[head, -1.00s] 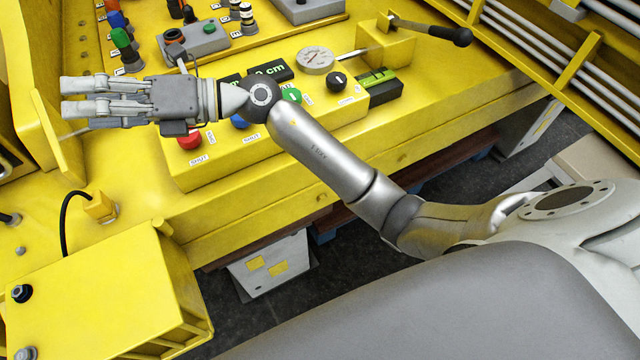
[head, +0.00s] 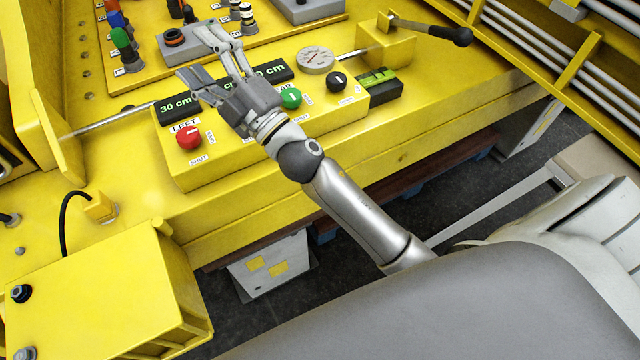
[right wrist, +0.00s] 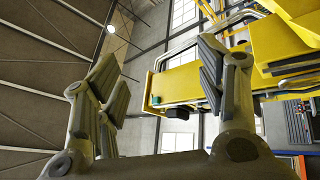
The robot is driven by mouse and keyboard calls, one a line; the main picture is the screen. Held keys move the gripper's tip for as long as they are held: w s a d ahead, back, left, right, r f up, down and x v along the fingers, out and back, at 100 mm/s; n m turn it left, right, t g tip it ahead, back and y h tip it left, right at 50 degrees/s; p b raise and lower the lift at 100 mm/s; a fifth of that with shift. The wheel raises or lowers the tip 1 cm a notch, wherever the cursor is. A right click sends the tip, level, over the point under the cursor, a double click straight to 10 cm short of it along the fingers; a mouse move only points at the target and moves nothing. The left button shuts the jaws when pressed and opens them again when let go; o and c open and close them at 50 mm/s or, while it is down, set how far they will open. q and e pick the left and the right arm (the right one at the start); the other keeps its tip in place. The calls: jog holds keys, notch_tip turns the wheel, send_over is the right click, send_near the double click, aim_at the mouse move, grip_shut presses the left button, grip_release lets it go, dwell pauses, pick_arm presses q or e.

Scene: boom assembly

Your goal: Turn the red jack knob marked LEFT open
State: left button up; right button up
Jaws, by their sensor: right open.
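The red knob (head: 189,136) sits on the left end of the yellow control box in the head view. A LEFT label is above it and SHUT and another small label are beside it. Its white pointer mark shows on top. My right gripper (head: 213,62) is open and empty, above the middle of the box, up and right of the red knob and apart from it. In the right wrist view its fingers (right wrist: 165,85) stand spread with nothing between them. My left gripper is not in view.
A green knob (head: 290,97) and a black knob (head: 337,80) sit farther right on the box, near a round gauge (head: 315,60). A display (head: 178,107) reads 30 cm. Colored connectors (head: 122,42) stand behind. A raised yellow box (head: 110,290) fills the lower left.

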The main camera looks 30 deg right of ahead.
jog(key=s+d+f+m+g+h, duration=0.2)
jog(key=d+f+m+g+h, duration=0.2)
jog(key=d+f+m+h, duration=0.8)
jog(key=s+d+f+g+y, duration=0.1)
jog(key=s+f+g, duration=0.2)
jog(key=f, duration=0.8)
jog(key=s+d+f+m+g+y, duration=0.1)
jog(key=s+f, duration=0.4)
jog(key=f, duration=0.6)
jog(key=d+g+b, duration=0.1)
jog(key=g, duration=0.1)
jog(key=shift+s+f+g, duration=0.25)
jog(key=shift+s+g, duration=0.05)
jog(key=shift+s, duration=0.05)
